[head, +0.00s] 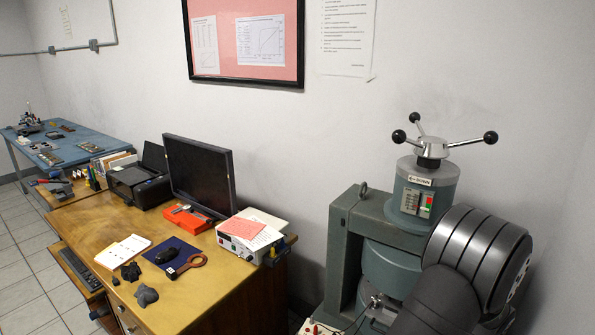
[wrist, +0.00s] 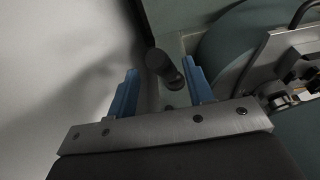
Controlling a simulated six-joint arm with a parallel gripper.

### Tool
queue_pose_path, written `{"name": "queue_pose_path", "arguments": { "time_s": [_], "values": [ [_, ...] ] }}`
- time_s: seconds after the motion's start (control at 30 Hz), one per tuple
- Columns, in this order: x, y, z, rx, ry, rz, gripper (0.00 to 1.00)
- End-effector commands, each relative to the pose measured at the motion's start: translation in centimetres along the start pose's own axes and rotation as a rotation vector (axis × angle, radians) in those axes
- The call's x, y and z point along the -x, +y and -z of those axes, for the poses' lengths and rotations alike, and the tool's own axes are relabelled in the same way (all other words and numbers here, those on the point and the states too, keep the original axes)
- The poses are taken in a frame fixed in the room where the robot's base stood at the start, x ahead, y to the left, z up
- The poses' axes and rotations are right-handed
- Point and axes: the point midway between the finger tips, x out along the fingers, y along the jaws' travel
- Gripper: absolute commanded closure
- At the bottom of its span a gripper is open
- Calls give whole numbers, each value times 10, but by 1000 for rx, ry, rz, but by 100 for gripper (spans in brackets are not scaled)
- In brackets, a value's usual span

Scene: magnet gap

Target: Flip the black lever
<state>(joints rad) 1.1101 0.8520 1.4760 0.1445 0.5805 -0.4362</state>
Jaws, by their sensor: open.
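In the wrist view, a short dark post with a rounded end, which looks like the black lever (wrist: 158,62), stands out from a grey-green surface. My gripper (wrist: 160,68) is open, with one blue finger to the left of the lever and one to the right. The lever's end lies between the fingertips in the picture, closer to the right finger. I cannot tell how deep it sits between them. In the head view my grey arm covers the lower right, and the gripper and lever are hidden behind it.
The grey-green magnet machine (head: 345,245) stands at the right, topped by a three-armed handwheel (head: 432,148) with black knobs. A metal bracket (wrist: 285,65) lies right of the fingers. A wooden desk (head: 205,290) with a monitor (head: 200,175) stands left. The wall (wrist: 65,60) is close on the left.

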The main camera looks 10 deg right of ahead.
Motion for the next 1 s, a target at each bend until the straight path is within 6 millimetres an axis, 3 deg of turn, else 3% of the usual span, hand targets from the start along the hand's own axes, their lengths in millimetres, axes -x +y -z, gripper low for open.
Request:
{"name": "queue_pose_path", "arguments": {
  "time_s": [0.63, 1.0],
  "values": [
    [52, 0, -6, 0, 0, 0, 53],
    [58, 0, -7, 0, -1, 0, 53]
  ]
}}
